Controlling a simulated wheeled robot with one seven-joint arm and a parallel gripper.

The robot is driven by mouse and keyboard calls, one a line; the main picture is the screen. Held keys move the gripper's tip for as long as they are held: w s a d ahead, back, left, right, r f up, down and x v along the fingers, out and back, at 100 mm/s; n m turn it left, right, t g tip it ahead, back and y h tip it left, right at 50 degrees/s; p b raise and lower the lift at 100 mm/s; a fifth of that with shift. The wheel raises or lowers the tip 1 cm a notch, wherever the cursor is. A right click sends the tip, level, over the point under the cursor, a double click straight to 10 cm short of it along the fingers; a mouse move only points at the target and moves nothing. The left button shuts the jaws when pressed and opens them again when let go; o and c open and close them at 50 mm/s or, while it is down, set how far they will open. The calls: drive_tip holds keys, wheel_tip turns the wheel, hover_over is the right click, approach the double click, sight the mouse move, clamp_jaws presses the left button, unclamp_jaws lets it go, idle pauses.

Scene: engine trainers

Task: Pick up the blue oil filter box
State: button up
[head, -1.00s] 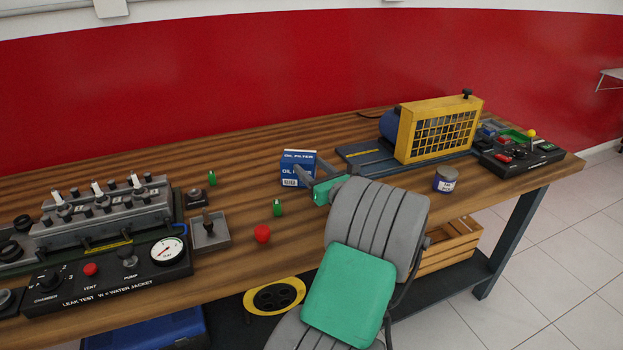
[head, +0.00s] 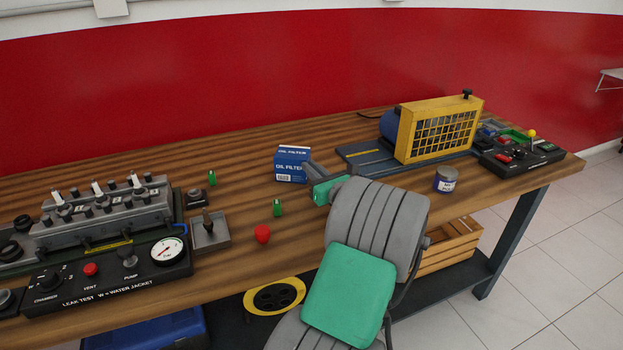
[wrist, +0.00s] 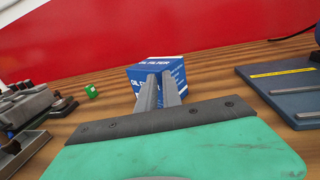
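The blue and white oil filter box (head: 291,165) stands upright on the wooden bench, with its lettered face towards me. My gripper (head: 308,167) is at its right front side, with the fingers low near the bench. In the wrist view the box (wrist: 157,72) lies just beyond the fingertips (wrist: 159,76), which cover part of its front. The two fingers are drawn close together with only a thin gap and nothing visible between them. I cannot tell whether the tips touch the box.
A leak test panel (head: 110,280) is on the left, with a small grey tray (head: 210,232) and green and red pieces near it. A yellow-grilled unit (head: 438,128) stands right of the box, and a small tin (head: 445,180) is at the front. Bench behind the box is clear.

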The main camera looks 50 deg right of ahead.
drive_tip(key=o, duration=1.9)
drive_tip(key=shift+o, duration=0.2)
